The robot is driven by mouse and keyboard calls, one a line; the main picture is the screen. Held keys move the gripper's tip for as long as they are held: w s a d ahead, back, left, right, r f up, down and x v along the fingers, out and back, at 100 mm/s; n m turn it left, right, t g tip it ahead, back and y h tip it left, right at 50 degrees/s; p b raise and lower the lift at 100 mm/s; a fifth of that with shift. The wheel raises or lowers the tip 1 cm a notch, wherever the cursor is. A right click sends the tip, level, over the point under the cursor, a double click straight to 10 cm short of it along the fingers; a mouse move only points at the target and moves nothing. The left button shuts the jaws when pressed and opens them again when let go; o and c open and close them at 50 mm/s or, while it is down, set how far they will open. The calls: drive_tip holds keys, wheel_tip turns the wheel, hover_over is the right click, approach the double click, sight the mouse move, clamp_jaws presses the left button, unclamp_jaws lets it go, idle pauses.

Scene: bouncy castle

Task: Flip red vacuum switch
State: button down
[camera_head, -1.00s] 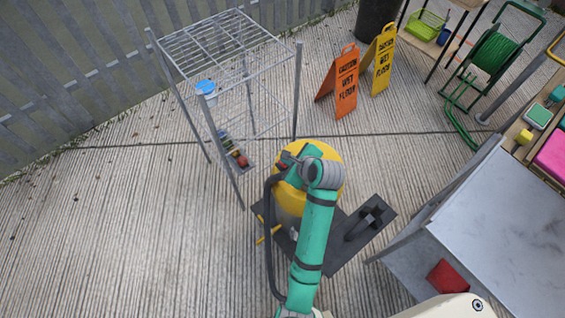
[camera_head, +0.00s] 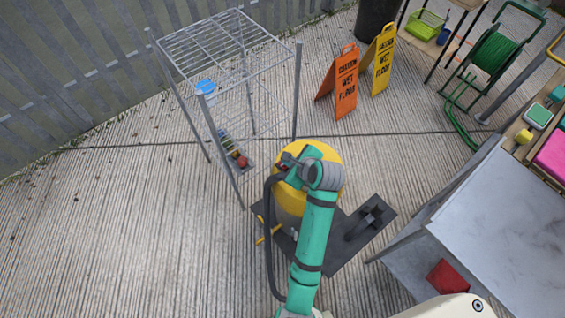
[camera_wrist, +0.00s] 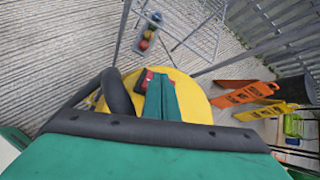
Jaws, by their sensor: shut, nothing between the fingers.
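The vacuum has a round yellow lid (camera_head: 322,160), also seen in the wrist view (camera_wrist: 190,92), and stands on the concrete under my teal arm. Its small red switch (camera_wrist: 142,82) sits in a dark housing on the lid, just left of my fingers in the wrist view. My gripper (camera_wrist: 162,82) is shut and empty, its teal fingers over the lid right beside the switch. I cannot tell whether they touch it. In the head view my gripper (camera_head: 287,170) hides most of the switch. A black hose (camera_wrist: 116,92) arches beside the lid.
A metal wire rack (camera_head: 298,90) stands behind the vacuum to the left. Orange (camera_head: 345,85) and yellow (camera_head: 384,62) wet floor signs stand farther back. A grey table (camera_head: 500,230) is close on the right. Open concrete lies to the left.

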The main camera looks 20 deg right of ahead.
drive_tip(key=shift+w+a+r, duration=0.15)
drive_tip(key=shift+r, duration=0.65)
drive_tip(key=shift+w+d+r, duration=0.15)
drive_tip(key=shift+d+r, duration=0.05)
drive_tip(key=shift+r, duration=0.75)
drive_tip(key=shift+w+d+r, duration=0.15)
drive_tip(key=shift+d+r, duration=0.05)
drive_tip(key=shift+r, duration=1.25)
drive_tip(key=shift+d, duration=0.1)
drive_tip(key=shift+s+d, duration=0.1)
